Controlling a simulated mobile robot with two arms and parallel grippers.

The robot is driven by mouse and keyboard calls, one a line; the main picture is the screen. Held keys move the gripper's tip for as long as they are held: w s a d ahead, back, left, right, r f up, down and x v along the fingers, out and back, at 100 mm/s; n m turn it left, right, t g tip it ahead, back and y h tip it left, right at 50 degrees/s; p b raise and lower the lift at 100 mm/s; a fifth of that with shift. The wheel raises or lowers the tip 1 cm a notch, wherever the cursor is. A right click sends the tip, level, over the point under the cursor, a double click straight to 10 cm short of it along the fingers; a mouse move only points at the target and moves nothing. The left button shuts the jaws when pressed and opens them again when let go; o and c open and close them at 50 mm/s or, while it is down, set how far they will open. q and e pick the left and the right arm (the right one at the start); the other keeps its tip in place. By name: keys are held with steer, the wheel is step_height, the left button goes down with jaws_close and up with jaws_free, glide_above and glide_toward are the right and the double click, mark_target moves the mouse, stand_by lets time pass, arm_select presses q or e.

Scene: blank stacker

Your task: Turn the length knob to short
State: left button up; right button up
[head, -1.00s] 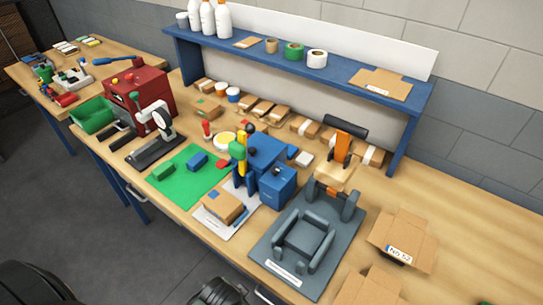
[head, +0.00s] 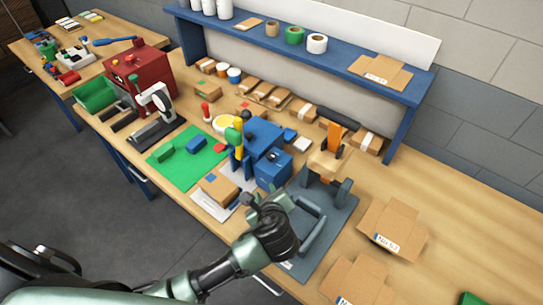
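No knob labelled for length can be read in the head view. A blue machine (head: 258,140) with yellow and green parts stands mid-table, with a blue box (head: 273,169) at its front bearing a small dark knob-like part (head: 272,156). A red machine (head: 140,70) with small coloured buttons stands at the back left. My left gripper (head: 264,204) is just in front of the blue box, over the near-left edge of a grey fixture (head: 328,218). It hides part of the fixture, and its finger gap is unclear. My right gripper is out of view.
A cardboard stack (head: 218,188) lies left of my gripper, near a green mat (head: 185,158). Flat cartons (head: 392,228) lie to the right. A blue shelf (head: 330,70) with rolls and bottles runs along the back. An orange-handled press (head: 331,140) rises behind the fixture.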

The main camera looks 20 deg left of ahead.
mark_target(271, 156)
arm_select(q)
steer(key=w+d+r+m+t+y, duration=0.1)
steer(key=w+r+m+t, duration=0.25)
steer(key=r+m, duration=0.2)
steer(key=shift+m+g, duration=0.35)
steer(key=x, duration=0.3)
steer(key=p+x, duration=0.1)
steer(key=x, duration=0.1)
steer(key=p+x, duration=0.1)
steer(key=x, duration=0.2)
steer(key=shift+w+d+f, duration=0.15)
steer(key=shift+w+f, duration=0.15)
steer(key=shift+f, duration=0.05)
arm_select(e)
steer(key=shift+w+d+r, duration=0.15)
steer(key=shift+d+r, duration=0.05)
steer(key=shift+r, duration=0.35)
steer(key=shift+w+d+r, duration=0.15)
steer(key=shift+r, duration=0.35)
arm_select(q)
jaws_close()
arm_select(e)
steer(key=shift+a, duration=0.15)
